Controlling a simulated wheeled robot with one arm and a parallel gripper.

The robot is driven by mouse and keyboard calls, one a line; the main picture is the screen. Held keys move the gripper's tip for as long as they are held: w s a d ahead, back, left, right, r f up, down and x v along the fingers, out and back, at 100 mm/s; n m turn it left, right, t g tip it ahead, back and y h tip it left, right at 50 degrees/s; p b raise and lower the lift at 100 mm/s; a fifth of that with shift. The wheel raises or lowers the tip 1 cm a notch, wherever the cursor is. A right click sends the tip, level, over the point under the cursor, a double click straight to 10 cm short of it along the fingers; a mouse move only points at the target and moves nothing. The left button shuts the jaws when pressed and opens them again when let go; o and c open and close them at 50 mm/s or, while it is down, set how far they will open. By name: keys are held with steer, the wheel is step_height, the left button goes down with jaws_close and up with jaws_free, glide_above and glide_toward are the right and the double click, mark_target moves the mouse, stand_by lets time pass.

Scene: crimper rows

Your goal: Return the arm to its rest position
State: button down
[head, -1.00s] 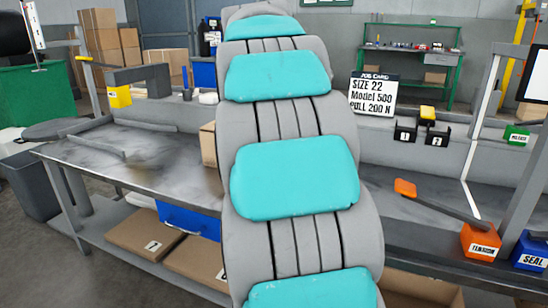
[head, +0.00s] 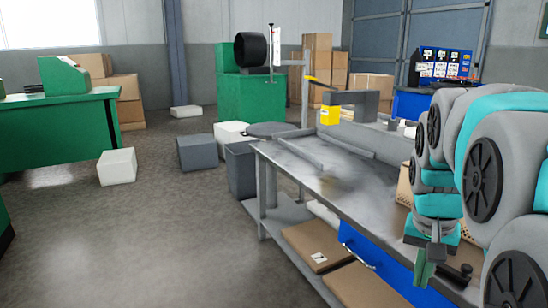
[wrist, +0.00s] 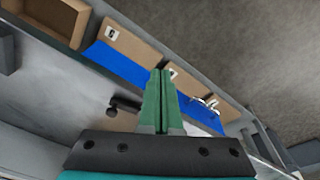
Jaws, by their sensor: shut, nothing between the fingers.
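My arm, grey and teal, fills the right side of the head view and is folded, with its end pointing down. My gripper (head: 424,268) hangs in front of the bench's front edge, beside the black-ended handle (head: 457,273). The wrist view shows the gripper's green fingers (wrist: 160,100) shut against each other with nothing between them. The handle (wrist: 125,104) shows to the left of the fingers there. The exact gap between fingers and bench cannot be told.
The grey bench (head: 310,181) has cardboard boxes (head: 318,247) and a blue drawer (head: 368,263) below its top. A dark bin (head: 241,170) stands at its left end. A white block (head: 117,167) lies near a green table (head: 60,135). The floor at front left is clear.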

steer(key=s+a+f+n+g, duration=0.1)
steer(key=s+a+f+n, duration=0.2)
steer(key=s+a+f, duration=0.3)
steer(key=s+a+f+n+g+y+p, duration=0.1)
steer(key=s+a+f+n, duration=0.3)
steer(key=s+a, duration=0.5)
steer(key=s+f, duration=0.2)
steer(key=s, duration=0.1)
steer(key=shift+s+g, duration=0.3)
steer(key=shift+s, duration=0.05)
steer(key=c, duration=1.6)
jaws_free()
